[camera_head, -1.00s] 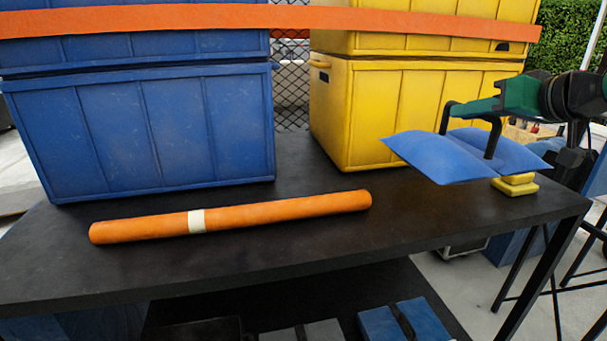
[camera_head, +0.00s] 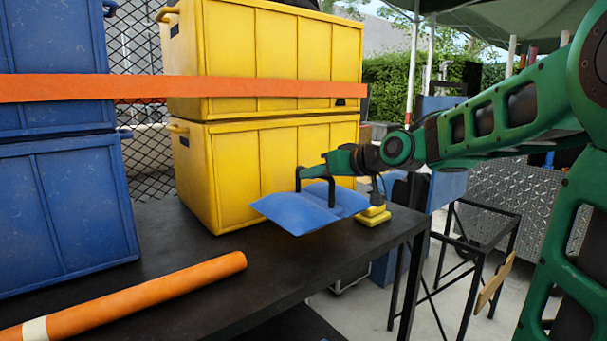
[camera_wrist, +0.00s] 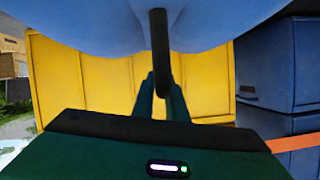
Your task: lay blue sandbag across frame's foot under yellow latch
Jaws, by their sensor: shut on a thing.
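The blue sandbag (camera_head: 295,214), two plump halves with a narrower middle, hangs from my gripper (camera_head: 316,190) above the right part of the black table. My gripper's dark fingers are shut around the bag's middle. In the wrist view the bag (camera_wrist: 215,22) fills the top of the picture, with one dark finger in front of it. I cannot make out a yellow latch.
Yellow crates (camera_head: 262,165) and blue crates (camera_head: 62,215) stand stacked on the black table (camera_head: 200,262), an orange strap (camera_head: 235,88) across them. An orange tube (camera_head: 150,295) lies in front. A small yellow block (camera_head: 373,215) sits at the table's right end, close to the bag.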

